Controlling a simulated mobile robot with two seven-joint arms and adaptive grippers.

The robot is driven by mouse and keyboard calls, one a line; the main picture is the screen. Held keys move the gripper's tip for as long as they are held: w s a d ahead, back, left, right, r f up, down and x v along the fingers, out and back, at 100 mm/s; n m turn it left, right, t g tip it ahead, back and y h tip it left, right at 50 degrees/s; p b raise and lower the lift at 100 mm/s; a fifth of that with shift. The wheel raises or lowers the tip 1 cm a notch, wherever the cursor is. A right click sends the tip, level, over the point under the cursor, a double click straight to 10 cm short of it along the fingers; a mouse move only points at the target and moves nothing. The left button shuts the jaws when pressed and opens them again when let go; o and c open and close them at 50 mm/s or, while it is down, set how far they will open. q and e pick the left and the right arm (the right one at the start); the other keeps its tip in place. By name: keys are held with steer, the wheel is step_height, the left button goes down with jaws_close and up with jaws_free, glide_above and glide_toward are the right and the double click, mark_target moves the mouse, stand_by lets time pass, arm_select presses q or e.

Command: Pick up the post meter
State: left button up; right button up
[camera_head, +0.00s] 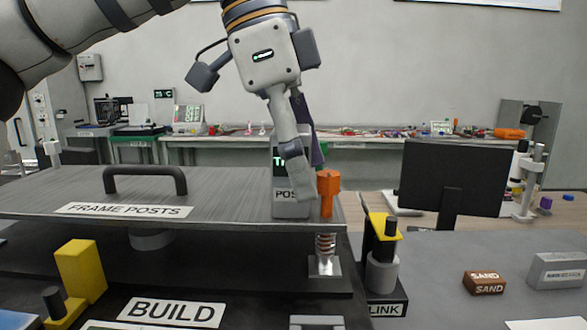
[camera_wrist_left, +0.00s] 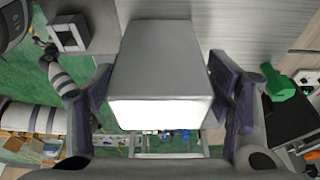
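The post meter (camera_head: 290,207) is a grey box with a dark display and a partly covered label reading "POS". It stands at the right end of the frame posts shelf (camera_head: 60,190). My left gripper (camera_head: 297,172) reaches down over it from above, one finger in front and one behind. In the left wrist view the post meter (camera_wrist_left: 160,65) lies between the two purple finger pads of my left gripper (camera_wrist_left: 163,92). The pads are very close to its sides; whether they press on it I cannot tell. My right gripper is not in view.
An orange post (camera_head: 328,192) stands right beside the meter, above a spring fixture (camera_head: 325,255). A black handle (camera_head: 145,180) rises from the shelf. A monitor (camera_head: 455,180), a yellow-topped link fixture (camera_head: 382,260) and a sand block (camera_head: 484,282) are to the right.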

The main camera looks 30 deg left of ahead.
arm_select(q)
steer(key=shift+r, duration=0.1)
steer(key=c, duration=1.5)
